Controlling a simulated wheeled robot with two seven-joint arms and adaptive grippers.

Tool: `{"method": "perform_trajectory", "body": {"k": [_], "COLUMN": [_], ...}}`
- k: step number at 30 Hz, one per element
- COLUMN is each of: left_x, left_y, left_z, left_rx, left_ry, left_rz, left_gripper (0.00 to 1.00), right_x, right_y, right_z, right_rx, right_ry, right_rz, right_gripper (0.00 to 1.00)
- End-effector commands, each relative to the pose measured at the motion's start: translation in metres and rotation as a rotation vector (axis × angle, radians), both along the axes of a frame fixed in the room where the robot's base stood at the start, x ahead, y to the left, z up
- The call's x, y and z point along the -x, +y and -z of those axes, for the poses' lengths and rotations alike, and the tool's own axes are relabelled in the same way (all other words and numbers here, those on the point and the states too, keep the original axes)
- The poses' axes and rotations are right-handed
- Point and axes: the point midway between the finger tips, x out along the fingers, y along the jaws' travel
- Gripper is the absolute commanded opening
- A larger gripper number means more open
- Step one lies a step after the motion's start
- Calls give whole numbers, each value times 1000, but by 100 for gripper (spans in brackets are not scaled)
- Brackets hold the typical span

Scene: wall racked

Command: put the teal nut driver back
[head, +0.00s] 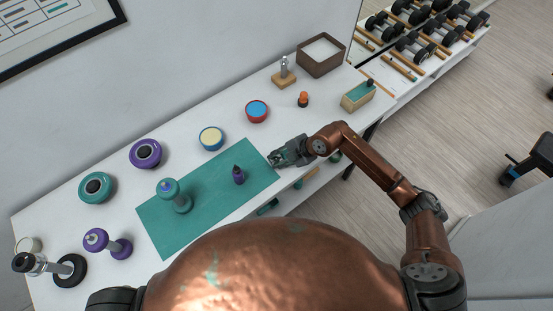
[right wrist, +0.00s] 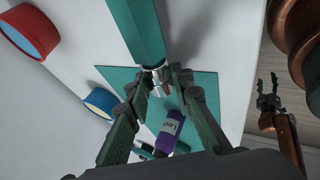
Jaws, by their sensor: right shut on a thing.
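My right gripper (head: 276,158) is over the right end of the teal mat (head: 205,200). In the right wrist view its fingers (right wrist: 160,85) are shut on the metal part of the teal nut driver (right wrist: 143,28). The driver's teal handle runs up out of the top of that view. In the head view the gripper mostly hides the driver. My left gripper (right wrist: 268,90) shows small at the right of the right wrist view, its fingers apart and empty. A wooden block with a teal top (head: 358,96) and a small wooden stand with a metal piece (head: 284,75) stand at the back right.
A brown open box (head: 321,56) and an orange-and-black item (head: 303,99) are at the right.

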Motion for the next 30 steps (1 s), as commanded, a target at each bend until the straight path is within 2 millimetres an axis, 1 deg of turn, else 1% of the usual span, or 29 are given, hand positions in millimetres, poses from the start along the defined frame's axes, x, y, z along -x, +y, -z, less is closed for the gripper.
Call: {"method": "perform_trajectory", "body": {"k": [9, 10, 18, 26, 30], "left_x": [0, 0, 0, 1, 2], "left_y": [0, 0, 0, 1, 1], "left_z": [1, 1, 1, 1, 1], "left_rx": [0, 0, 0, -1, -1], "left_ry": [0, 0, 0, 0, 1], "left_rz": [0, 0, 0, 0, 0], "left_gripper": [47, 47, 47, 47, 47], "right_x": [0, 0, 0, 0, 1], "right_y": [0, 0, 0, 0, -5], "right_z": [4, 4, 4, 5, -1], "right_rx": [0, -1, 1, 2, 3], "right_ry": [0, -1, 1, 3, 1], "right_rz": [0, 0, 0, 0, 0], "right_gripper": [0, 22, 41, 42, 42]}}
